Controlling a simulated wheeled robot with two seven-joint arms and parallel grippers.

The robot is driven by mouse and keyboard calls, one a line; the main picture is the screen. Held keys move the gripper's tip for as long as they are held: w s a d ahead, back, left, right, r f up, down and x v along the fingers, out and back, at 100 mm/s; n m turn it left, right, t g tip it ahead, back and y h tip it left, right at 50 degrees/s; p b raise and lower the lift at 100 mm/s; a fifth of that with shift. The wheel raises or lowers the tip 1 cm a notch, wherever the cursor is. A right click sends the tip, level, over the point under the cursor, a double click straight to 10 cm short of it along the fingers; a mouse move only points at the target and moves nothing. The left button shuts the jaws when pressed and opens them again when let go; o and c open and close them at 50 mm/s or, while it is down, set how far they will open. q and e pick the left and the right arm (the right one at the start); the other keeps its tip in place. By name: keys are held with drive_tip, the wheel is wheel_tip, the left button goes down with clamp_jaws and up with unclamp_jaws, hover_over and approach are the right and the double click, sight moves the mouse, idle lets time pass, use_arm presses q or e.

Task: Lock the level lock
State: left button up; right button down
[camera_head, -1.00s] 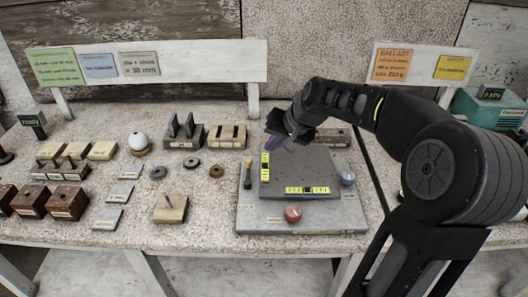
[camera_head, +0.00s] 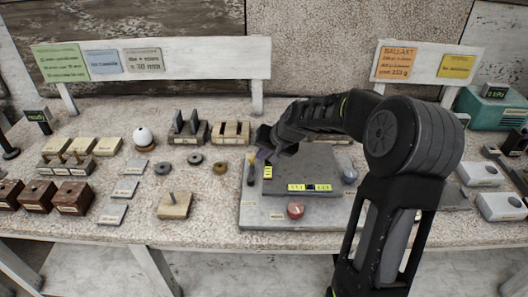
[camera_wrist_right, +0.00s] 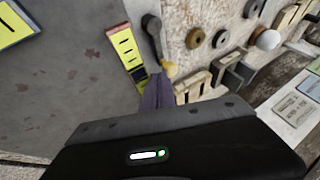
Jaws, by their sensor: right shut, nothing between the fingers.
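A grey levelling plate (camera_head: 310,179) lies on a lighter grey base (camera_head: 262,217), with two yellow level vials (camera_head: 309,187) on it. At its left edge is a small dark lever with a yellow tip (camera_head: 252,160), which I take to be the level lock; its yellow tip also shows in the wrist view (camera_wrist_right: 169,70). My right gripper (camera_head: 262,155) is over the plate's far left corner. In the wrist view its purple fingers (camera_wrist_right: 158,88) are shut and empty, close beside the yellow tip; I cannot tell whether they touch. My left gripper is out of view.
A red knob (camera_head: 295,211) and a blue knob (camera_head: 349,175) sit at the plate's front and right. Metal rings (camera_head: 195,159), a pegged wooden block (camera_head: 174,206) and slotted blocks (camera_head: 231,132) stand to the left. My right arm covers the bench right of the plate.

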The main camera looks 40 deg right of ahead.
drive_tip(key=shift+w+n+b, duration=0.15)
drive_tip(key=shift+n+b, duration=0.25)
drive_tip(key=shift+b, duration=0.15)
drive_tip(key=shift+w+a+f+n+y+b, duration=0.1)
drive_tip(key=shift+w+n+y+b, duration=0.15)
drive_tip(key=shift+n+y+b, duration=0.35)
